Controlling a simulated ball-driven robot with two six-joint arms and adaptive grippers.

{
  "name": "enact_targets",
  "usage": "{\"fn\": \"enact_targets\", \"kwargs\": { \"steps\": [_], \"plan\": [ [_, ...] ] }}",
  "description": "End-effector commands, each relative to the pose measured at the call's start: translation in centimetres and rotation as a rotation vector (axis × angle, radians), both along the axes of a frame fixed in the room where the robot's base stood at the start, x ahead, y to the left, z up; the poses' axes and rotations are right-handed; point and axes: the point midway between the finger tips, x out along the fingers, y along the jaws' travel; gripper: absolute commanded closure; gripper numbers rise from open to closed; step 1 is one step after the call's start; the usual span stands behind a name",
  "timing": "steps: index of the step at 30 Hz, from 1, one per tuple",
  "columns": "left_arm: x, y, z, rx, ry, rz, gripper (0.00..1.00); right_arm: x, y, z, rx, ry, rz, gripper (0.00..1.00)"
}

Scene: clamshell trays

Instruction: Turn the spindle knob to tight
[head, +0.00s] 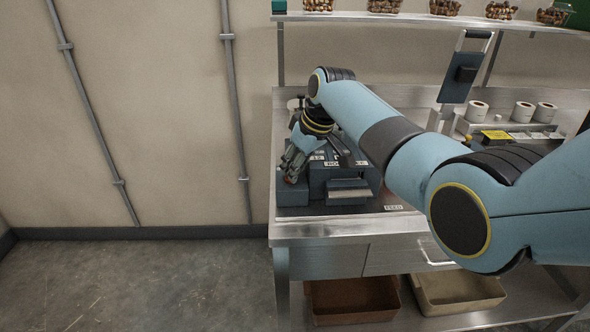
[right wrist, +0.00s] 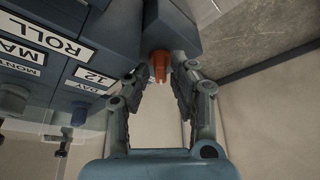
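The spindle knob is a small orange-red knob (right wrist: 160,65) on the end of a dark blue-grey block in the right wrist view. My right gripper (right wrist: 160,84) has its two fingers spread, one on each side of the knob, with gaps showing between them and it. In the head view my right gripper (head: 294,165) points down at the left end of the dark blue-grey machine (head: 343,172), and the knob is mostly hidden there. Labels reading ROLL, MONTH and DAY are on the machine's face. My left gripper is in neither view.
The machine stands near the left end of a steel counter (head: 330,230). Rolls of labels (head: 477,111) and a tablet on a stand (head: 460,77) are further right. Filled clamshell trays line the shelf above, and bins (head: 352,302) sit below. The floor left of the counter is clear.

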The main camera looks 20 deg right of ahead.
Motion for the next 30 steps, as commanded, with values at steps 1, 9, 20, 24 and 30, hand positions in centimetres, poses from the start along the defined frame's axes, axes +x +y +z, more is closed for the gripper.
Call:
{"fn": "enact_targets", "kwargs": {
  "steps": [1, 9, 20, 24, 30],
  "plan": [
    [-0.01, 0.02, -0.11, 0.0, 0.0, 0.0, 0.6, 0.15, 0.11, -0.38, 0.0, 0.0, 0.0, 0.77],
    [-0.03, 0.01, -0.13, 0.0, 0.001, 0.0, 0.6, 0.34, 0.22, -0.84, 0.0, -0.002, 0.0, 0.77],
    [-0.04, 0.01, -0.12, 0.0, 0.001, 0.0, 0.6, 0.31, 0.21, -0.84, 0.0, -0.001, 0.0, 1.0],
    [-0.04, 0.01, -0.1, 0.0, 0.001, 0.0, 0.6, 0.3, 0.2, -0.84, 0.0, -0.001, -0.001, 1.0],
    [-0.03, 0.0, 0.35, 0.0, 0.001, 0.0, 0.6, 0.24, 0.31, -0.74, 0.001, 0.001, -0.032, 1.0]
  ]
}}
